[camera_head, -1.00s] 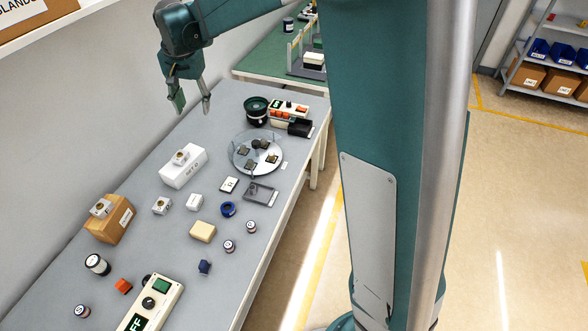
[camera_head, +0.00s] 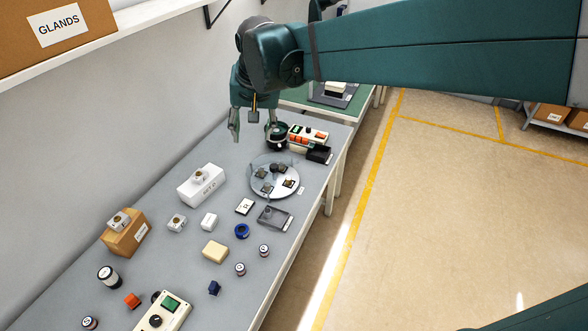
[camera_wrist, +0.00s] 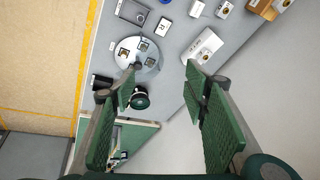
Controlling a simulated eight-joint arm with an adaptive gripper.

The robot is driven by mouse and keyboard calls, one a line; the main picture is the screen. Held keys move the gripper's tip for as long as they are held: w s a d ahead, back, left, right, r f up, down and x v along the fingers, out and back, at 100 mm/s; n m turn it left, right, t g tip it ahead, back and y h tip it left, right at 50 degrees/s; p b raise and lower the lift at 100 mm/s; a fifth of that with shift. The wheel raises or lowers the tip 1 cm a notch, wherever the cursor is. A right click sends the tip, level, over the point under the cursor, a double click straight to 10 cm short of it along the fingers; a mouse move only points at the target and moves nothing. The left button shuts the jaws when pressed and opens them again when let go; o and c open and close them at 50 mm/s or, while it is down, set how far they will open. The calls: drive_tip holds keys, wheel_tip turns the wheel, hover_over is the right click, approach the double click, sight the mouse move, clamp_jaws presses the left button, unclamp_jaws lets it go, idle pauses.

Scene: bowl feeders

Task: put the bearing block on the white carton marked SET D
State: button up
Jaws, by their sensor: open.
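A white carton (camera_head: 186,193) stands on the grey bench; its dark lettering is too small to read surely. A small pale bearing block (camera_head: 201,176) with a brass-coloured ring lies on its top. A similar block (camera_head: 176,223) sits on the bench in front of the carton, and another (camera_head: 119,220) lies on a brown carton (camera_head: 127,238). The wrist view shows the white carton (camera_wrist: 214,40) beyond my right finger. My gripper (camera_head: 254,127) is open and empty, raised near the far end of the bench, apart from all of these blocks.
A round glass-like disc (camera_head: 262,190) with several dark parts, a dark bowl (camera_head: 277,141) and a control box (camera_head: 308,135) stand toward the far end. A cream block (camera_head: 215,251), a blue ring (camera_head: 242,231) and small jars lie nearer. A shelf runs along the wall.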

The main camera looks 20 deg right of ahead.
drive_tip(key=s+d+f+n+t, duration=0.1)
drive_tip(key=s+d+f, duration=0.1)
drive_tip(key=s, duration=0.6)
drive_tip(key=s+d+f+n+t, duration=0.1)
drive_tip(key=s+d, duration=0.2)
drive_tip(key=s, duration=0.5)
drive_tip(key=s+d+f+n+t, duration=0.1)
drive_tip(key=s+d+f, duration=0.1)
drive_tip(key=s, duration=0.6)
drive_tip(key=shift+d+f+n+h, duration=0.3)
drive_tip(key=shift+d+n, duration=0.05)
drive_tip(key=shift+n, duration=0.05)
idle(5.2)
